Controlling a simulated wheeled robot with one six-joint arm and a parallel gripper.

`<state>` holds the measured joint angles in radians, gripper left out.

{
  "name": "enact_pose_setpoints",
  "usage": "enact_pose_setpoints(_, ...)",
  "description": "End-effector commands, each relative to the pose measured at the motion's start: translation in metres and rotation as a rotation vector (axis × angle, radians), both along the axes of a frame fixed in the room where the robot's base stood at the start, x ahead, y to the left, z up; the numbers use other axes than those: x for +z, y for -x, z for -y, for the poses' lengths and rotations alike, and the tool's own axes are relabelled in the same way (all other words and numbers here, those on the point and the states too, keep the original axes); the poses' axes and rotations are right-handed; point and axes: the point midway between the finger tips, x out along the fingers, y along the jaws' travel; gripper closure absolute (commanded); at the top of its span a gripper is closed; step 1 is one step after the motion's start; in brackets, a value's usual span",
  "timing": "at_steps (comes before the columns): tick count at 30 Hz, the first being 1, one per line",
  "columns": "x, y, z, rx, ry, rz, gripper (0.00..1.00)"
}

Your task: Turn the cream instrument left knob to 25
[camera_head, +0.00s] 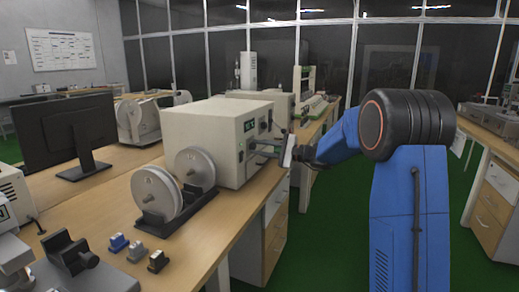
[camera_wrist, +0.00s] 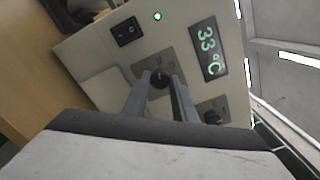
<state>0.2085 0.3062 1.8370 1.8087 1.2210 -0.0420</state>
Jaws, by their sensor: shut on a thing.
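The cream instrument (camera_head: 205,125) is a boxy unit on the wooden bench, its control face turned to the right. My gripper (camera_head: 268,149) reaches that face from the right. In the wrist view the face looks rotated, and its green display (camera_wrist: 208,48) reads 33 °C. The left knob (camera_wrist: 160,77), small and dark, sits between the two fingertips of my gripper (camera_wrist: 161,85), which is shut on it. A second dark knob (camera_wrist: 211,116) is apart from the fingers, lower right. The knob's pointer is too small to read.
A black rocker switch (camera_wrist: 126,32) and a lit green lamp (camera_wrist: 157,16) are on the same face. Two reels (camera_head: 157,193) stand in front of the instrument on the bench (camera_head: 215,220). A monitor (camera_head: 66,130) is at left. Green floor is open beside the bench.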

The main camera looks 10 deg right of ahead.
Motion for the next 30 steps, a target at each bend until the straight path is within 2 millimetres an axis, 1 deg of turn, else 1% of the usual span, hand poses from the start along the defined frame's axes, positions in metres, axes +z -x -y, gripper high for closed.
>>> enact_pose_setpoints(5,-0.001,0.001,0.0,0.001,0.001,-0.002,0.98)
enact_pose_setpoints(6,-0.001,0.001,0.0,0.001,0.001,-0.002,0.73)
enact_pose_setpoints(8,-0.001,0.001,0.0,0.001,0.0,-0.003,0.59)
enact_pose_setpoints(9,-0.001,0.001,0.0,0.001,0.0,-0.003,0.57)
enact_pose_setpoints(17,-0.001,0.0,0.0,0.001,0.0,-0.002,0.57)
enact_pose_setpoints(20,0.0,0.003,0.004,-0.001,-0.001,-0.002,0.57)
enact_pose_setpoints(25,0.0,0.015,0.022,-0.002,0.0,-0.001,0.57)
enact_pose_setpoints(30,0.0,0.035,0.049,-0.003,0.0,-0.001,0.57)
